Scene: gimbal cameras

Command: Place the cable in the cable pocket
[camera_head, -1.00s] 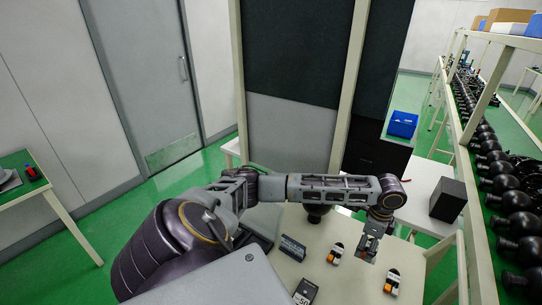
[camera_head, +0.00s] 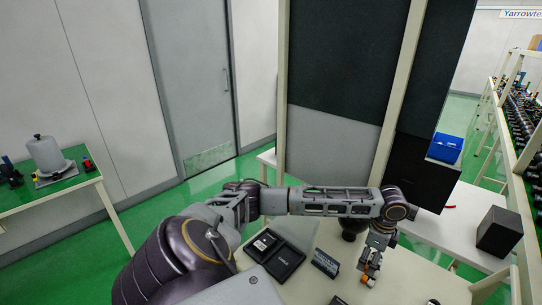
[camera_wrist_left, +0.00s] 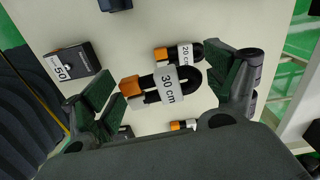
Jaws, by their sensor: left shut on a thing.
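A black looped cable with orange and grey plugs and a "30 cm" tag (camera_wrist_left: 168,84) lies between the fingers of my left gripper (camera_wrist_left: 160,92) in the left wrist view. In the head view my left gripper (camera_head: 371,264) is low at the table's middle, shut on this cable; its orange part (camera_head: 365,266) shows at the fingertips. I cannot tell if the cable is clear of the table. A dark case (camera_head: 284,264) with compartments lies left of the gripper; one holds a black item with a white label (camera_head: 263,242). I cannot tell which compartment is the cable pocket. My right gripper is not in view.
A "20 cm" cable (camera_wrist_left: 186,52) and another orange-ended cable (camera_wrist_left: 183,125) lie nearby. A black box marked "50" (camera_wrist_left: 72,62) is on the table. A dark block (camera_head: 326,262) stands between case and gripper. The right of the cream table (camera_head: 425,275) is mostly clear.

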